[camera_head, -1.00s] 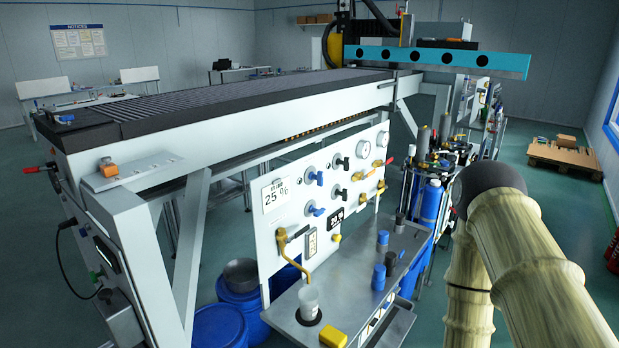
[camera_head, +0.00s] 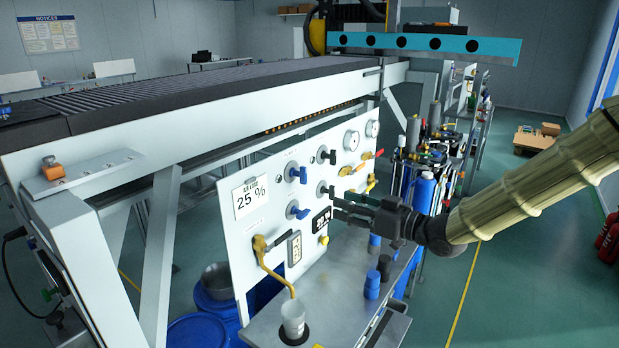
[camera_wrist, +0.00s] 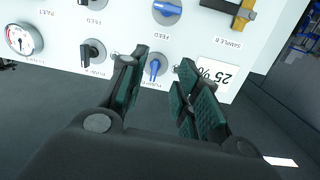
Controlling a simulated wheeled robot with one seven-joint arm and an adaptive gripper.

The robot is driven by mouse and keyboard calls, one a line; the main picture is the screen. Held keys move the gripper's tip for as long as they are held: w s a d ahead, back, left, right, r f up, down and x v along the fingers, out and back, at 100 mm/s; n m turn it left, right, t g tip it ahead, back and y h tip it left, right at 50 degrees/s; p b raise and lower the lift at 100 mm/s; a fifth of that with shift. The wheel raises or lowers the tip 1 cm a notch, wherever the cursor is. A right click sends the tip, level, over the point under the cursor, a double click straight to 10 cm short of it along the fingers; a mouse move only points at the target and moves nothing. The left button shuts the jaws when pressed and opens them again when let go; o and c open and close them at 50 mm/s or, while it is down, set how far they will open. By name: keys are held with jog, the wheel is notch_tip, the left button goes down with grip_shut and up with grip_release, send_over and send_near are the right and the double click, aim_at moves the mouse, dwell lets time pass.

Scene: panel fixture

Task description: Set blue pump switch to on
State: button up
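The blue pump switch (camera_head: 297,173) is the upper blue knob on the white panel (camera_head: 228,225), right of the "25 %" sign. In the wrist view, which shows the panel upside down, the blue pump switch (camera_wrist: 155,68) appears between my fingertips, beyond them. Its narrow handle runs nearly up and down there. Its on and off marks are too small to read. My gripper (camera_head: 338,206) is open and empty, in front of the panel; its fingers (camera_wrist: 164,62) stand apart in the wrist view. It does not appear to touch the switch.
The blue feed switch (camera_head: 297,210) sits below the pump switch. Black switches (camera_head: 326,156) and gauges (camera_head: 352,140) are to the right. A brass tap (camera_head: 262,245) is at lower left.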

aim_at(306, 175)
jog(key=shift+n+y, duration=0.6)
jog(key=shift+n, duration=0.1)
jog(key=w+a+r+p, duration=0.1)
jog(key=w+a, duration=0.1)
jog(key=a, duration=0.1)
jog(key=w+a+r+p, duration=0.1)
jog(key=w+a+r, duration=0.1)
jog(key=w+a, duration=0.1)
jog(key=w+a+r, duration=0.1)
jog(key=w+a, duration=0.1)
jog(key=shift+w+a+r+p, duration=0.15)
jog(key=shift+a+r+p, duration=0.05)
jog(key=shift+a+p, duration=0.2)
grip_shut()
